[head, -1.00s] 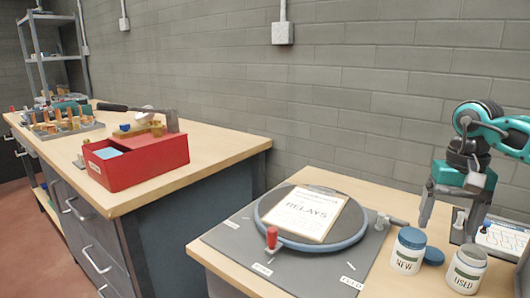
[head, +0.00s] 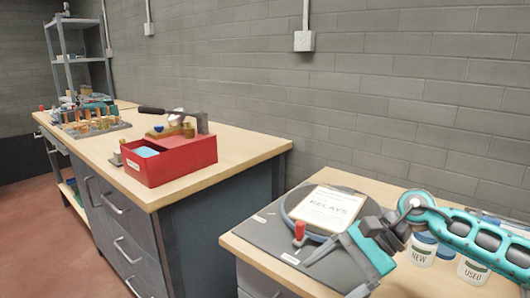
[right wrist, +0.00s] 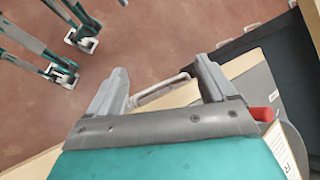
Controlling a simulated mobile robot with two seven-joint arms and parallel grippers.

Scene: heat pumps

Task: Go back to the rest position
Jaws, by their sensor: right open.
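My right gripper (head: 335,272) reaches in from the right in the head view, low over the front of the right bench. In the right wrist view its two fingers (right wrist: 162,68) are apart, with nothing between them. Behind them lie the floor, a drawer handle (right wrist: 160,88) and the bench edge. My left gripper is not in the head view.
The right bench holds a round turntable with a RELAYS card (head: 328,209), a red-handled piece (head: 299,231), a NEW jar (head: 422,250) and a USED jar (head: 473,269). My arm partly covers the jars. A red box (head: 170,158) stands on the left bench. The floor is clear.

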